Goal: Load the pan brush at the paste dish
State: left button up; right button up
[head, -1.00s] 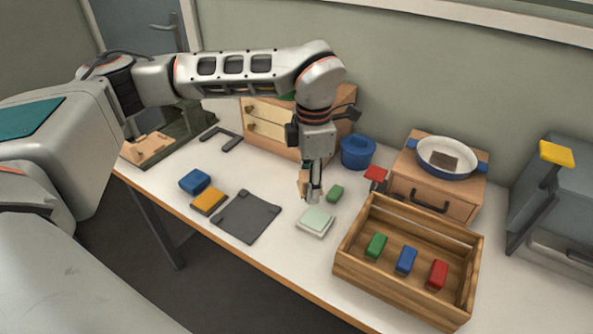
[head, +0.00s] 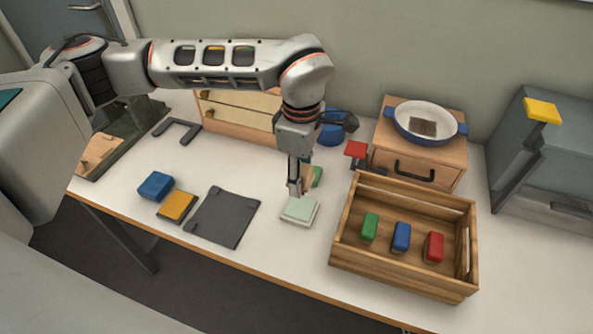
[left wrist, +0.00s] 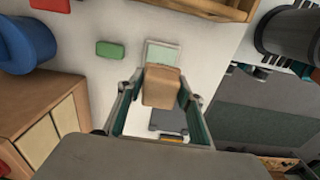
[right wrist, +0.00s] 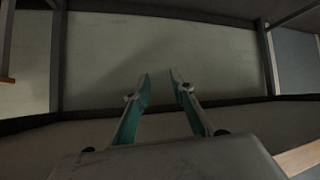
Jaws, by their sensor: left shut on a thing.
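My left gripper (head: 296,188) points down and is shut on a tan block, which I take to be the pan brush (left wrist: 161,87). Its underside is hidden. The paste dish (head: 299,211) is a small square dish with a pale green top on the white table, just in front of and below the left fingertips. It also shows in the left wrist view (left wrist: 162,50), just beyond the held block. I cannot tell whether they touch. My right gripper (right wrist: 160,82) shows only in its own wrist view, its fingers apart with nothing between them.
A green block (head: 317,176) lies just behind the dish. A wooden crate (head: 400,278) with green, blue and red blocks stands right. A pan (head: 424,122) with a brown patch sits on a small drawer box (head: 450,157). A dark mat (head: 222,216) lies left.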

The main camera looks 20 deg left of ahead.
pick_arm(q)
jog(key=b, duration=0.3)
send_over(300, 207)
notch_tip(300, 207, down, 5)
jog(key=shift+r, duration=0.1)
jog(key=shift+f, duration=0.65)
jog(key=shift+f+b, duration=0.3)
jog(key=shift+f, duration=0.25)
dwell(0.9)
jog(key=shift+f, duration=0.25)
dwell(0.6)
